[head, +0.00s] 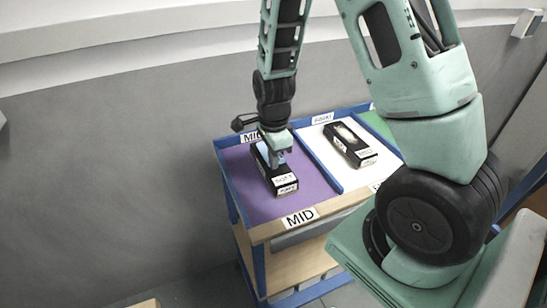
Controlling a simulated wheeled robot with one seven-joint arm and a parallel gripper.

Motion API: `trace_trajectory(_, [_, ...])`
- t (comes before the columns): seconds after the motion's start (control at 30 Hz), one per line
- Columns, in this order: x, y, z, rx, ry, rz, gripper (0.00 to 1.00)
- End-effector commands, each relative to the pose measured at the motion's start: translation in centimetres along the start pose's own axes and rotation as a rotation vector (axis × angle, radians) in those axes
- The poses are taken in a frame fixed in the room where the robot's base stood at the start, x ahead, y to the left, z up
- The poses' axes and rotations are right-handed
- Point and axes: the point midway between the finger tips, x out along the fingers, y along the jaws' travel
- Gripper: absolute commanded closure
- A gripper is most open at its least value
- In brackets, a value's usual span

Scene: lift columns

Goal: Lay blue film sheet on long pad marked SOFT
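A long black block (280,186) lies on the purple section of the bench. A white label on its near part seems to read SOFT, though the print is small. My gripper (278,161) points down over the far part of this block and hides some of its top. A small light-blue patch (287,157) shows beside the fingers. It may be the blue film sheet, but I cannot tell whether it is held or lies on the block. The finger gap is too small to make out.
The blue-framed bench has a purple section (236,172) labelled MID, a white section (318,148) and a green one (378,124). A second black block (350,144) with a pale top lies on the white section. Raised blue strips divide the sections. A grey wall stands behind.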

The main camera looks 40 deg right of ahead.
Motion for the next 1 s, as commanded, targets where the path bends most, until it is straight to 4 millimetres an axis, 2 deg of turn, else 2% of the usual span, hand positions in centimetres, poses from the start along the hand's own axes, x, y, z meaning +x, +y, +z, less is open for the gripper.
trace_trajectory(1.0, [0.55,0.00,-0.01,0.000,0.000,0.000,1.00])
